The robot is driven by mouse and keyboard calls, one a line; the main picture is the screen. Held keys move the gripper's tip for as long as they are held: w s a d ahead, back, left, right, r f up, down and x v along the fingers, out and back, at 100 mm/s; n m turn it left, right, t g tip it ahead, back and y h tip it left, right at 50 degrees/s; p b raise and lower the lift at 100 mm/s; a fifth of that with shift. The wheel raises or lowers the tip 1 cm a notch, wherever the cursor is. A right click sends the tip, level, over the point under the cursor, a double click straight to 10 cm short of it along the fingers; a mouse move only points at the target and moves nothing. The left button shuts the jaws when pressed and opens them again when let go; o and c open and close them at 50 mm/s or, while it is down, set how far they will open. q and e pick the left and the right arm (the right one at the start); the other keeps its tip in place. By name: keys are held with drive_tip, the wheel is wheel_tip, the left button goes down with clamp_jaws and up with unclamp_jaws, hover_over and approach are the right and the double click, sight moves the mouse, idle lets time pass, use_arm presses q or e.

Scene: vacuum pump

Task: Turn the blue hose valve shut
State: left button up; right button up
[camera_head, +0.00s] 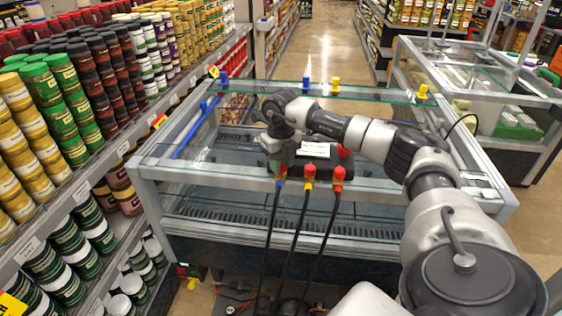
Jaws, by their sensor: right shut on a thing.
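A dark manifold block (317,163) with a white label (316,149) sits on the glass-topped case. Three hoses hang from its front: one with a blue fitting (280,182), one with a yellow fitting (309,184) and one with a red fitting (338,184). A red knob (345,152) shows at the block's right end. My right gripper (275,150) reaches in from the right and is shut at the block's left end, where the blue hose valve is hidden behind the fingers. How far the valve is turned cannot be seen. My left gripper is not in view.
The glass case (165,172) has metal edges and a back rail with blue and yellow fittings (335,85). A blue rod (195,127) lies at its left. Shelves of jars (65,110) stand close on the left. Another glass case (470,85) stands at the right.

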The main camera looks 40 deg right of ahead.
drive_tip(key=m, duration=0.5)
drive_tip(key=shift+w+r+m, duration=0.1)
drive_tip(key=shift+m, duration=0.6)
drive_tip(key=o, duration=0.9)
drive_tip(key=shift+o, duration=0.2)
wheel_tip(320, 180, up, 11)
drive_tip(key=b, duration=0.2)
drive_tip(key=shift+f, duration=0.2)
